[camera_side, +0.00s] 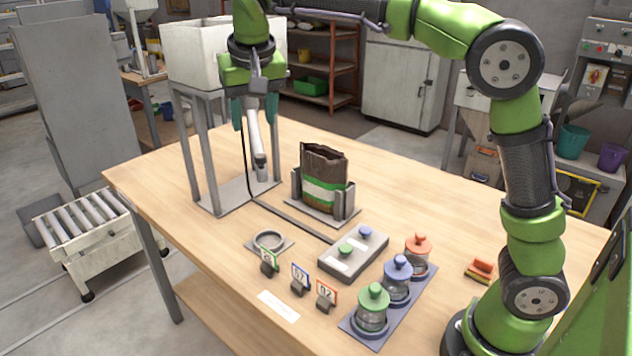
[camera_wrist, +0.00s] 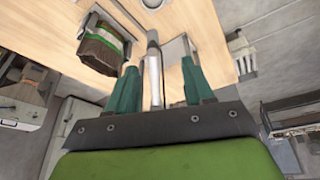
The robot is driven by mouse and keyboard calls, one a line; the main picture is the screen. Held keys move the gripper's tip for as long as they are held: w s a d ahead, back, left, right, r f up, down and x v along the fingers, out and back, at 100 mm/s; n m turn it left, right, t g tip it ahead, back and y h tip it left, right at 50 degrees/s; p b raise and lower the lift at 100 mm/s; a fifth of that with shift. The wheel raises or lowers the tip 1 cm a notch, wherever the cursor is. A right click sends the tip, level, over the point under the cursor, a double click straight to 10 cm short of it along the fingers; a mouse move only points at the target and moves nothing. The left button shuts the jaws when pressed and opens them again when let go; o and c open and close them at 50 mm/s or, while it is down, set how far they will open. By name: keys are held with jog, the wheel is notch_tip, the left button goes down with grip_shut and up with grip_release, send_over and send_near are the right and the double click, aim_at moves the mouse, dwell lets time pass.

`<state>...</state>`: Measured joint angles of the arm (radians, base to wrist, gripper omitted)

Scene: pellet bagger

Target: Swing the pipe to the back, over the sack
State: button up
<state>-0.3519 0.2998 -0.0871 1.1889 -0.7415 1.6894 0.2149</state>
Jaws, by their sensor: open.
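The pipe (camera_side: 256,142) is a pale grey tube hanging below the white hopper (camera_side: 190,52). Its lower end is left of the sack in the side view, not above it. The sack (camera_side: 323,178) is brown with a green and white band, upright and open at the top. My gripper (camera_side: 254,122) points down at the pipe with its two teal fingers apart, one on each side. In the wrist view the pipe (camera_wrist: 154,72) runs between the open fingers (camera_wrist: 160,82), with gaps visible. The sack (camera_wrist: 100,47) lies to the left there. The pipe's upper joint is hidden behind my gripper.
Grey posts (camera_side: 348,204) stand around the sack. In front are a button box (camera_side: 352,252), a metal ring (camera_side: 268,240), numbered tags (camera_side: 300,277) and several lidded jars (camera_side: 373,306).

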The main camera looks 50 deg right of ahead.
notch_tip(320, 180, up, 5)
jog(key=w+m+h, duration=0.1)
jog(key=m, duration=0.2)
send_near(260, 155)
jog(key=shift+m, duration=0.4)
jog(key=x, duration=0.8)
jog(key=shift+w+f, duration=0.1)
jog(key=shift+f, duration=0.2)
grip_shut()
